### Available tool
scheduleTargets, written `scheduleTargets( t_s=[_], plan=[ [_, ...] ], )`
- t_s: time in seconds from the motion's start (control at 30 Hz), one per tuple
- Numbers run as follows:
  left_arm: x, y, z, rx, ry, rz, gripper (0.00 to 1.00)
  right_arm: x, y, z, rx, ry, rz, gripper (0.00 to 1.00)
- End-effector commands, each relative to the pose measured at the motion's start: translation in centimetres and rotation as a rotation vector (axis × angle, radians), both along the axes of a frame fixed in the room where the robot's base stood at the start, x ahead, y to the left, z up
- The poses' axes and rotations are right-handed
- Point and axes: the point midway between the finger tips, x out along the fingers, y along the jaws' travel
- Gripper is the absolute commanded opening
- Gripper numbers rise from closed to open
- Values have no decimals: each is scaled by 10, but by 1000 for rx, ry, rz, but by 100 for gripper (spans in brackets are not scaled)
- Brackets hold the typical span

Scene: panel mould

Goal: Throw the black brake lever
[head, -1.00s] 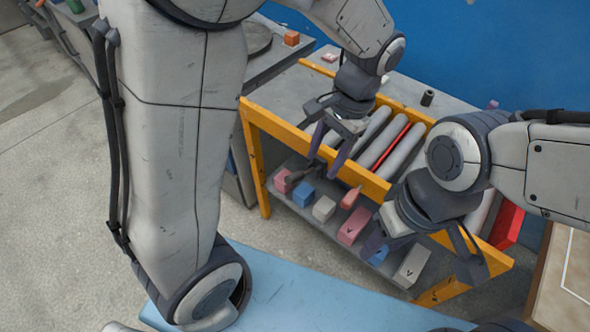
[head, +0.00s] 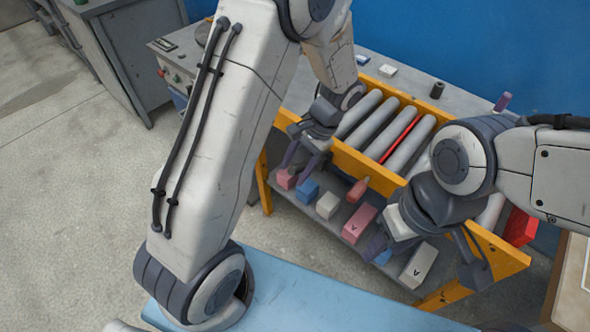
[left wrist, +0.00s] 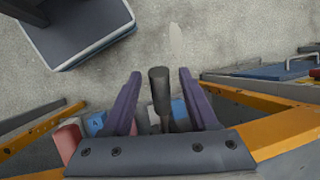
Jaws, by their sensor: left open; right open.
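The black brake lever (left wrist: 160,92) shows in the left wrist view, its thick grip end pointing up the picture. It stands between the two purple fingers of my left gripper (left wrist: 160,74), with a gap on each side. In the head view my left gripper (head: 298,172) is at the front left of the yellow-framed roller table, open, and I cannot make out the lever there behind the fingers. My right gripper (head: 428,262) is open and empty in front of the table's right part.
The yellow frame (head: 345,158) holds grey rollers (head: 410,143) and one red bar. Several blocks, including a pink one (head: 359,224) and a white one (head: 419,265), lie on the lower shelf. A red box (head: 520,227) is at the right. Bare floor lies at left.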

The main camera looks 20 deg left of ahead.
Motion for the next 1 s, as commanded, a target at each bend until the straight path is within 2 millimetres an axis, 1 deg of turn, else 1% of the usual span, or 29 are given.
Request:
scheduleTargets(
  t_s=[0.1, 0.33, 0.37, 0.4, 0.47, 0.5, 0.53, 1.0],
  plan=[
    [-1, 2, -5, 0, -1, 0, 60, 0, 0, -1, 0, 0, 0, 50],
    [-2, 2, -6, 0, -1, 0, 60, 0, 0, -1, 0, 0, 0, 50],
    [-2, 2, -6, 0, -1, 0, 56, 0, 0, -1, 0, 0, 0, 50],
    [-2, 2, -6, 0, -1, 0, 40, 0, 0, -1, 0, 0, 0, 50],
    [-2, 2, -5, 0, -1, 0, 17, 0, 0, -1, 0, 0, 0, 50],
    [-2, 2, -5, 0, -1, 0, 2, 0, 0, -1, 0, 0, 0, 50],
    [-2, 2, -5, 0, -1, 0, 0, 0, 0, -1, 0, 0, 0, 50],
    [-1, 1, -5, -2, -1, 0, 0, 0, 0, -1, 0, 0, 0, 50]
  ],
)
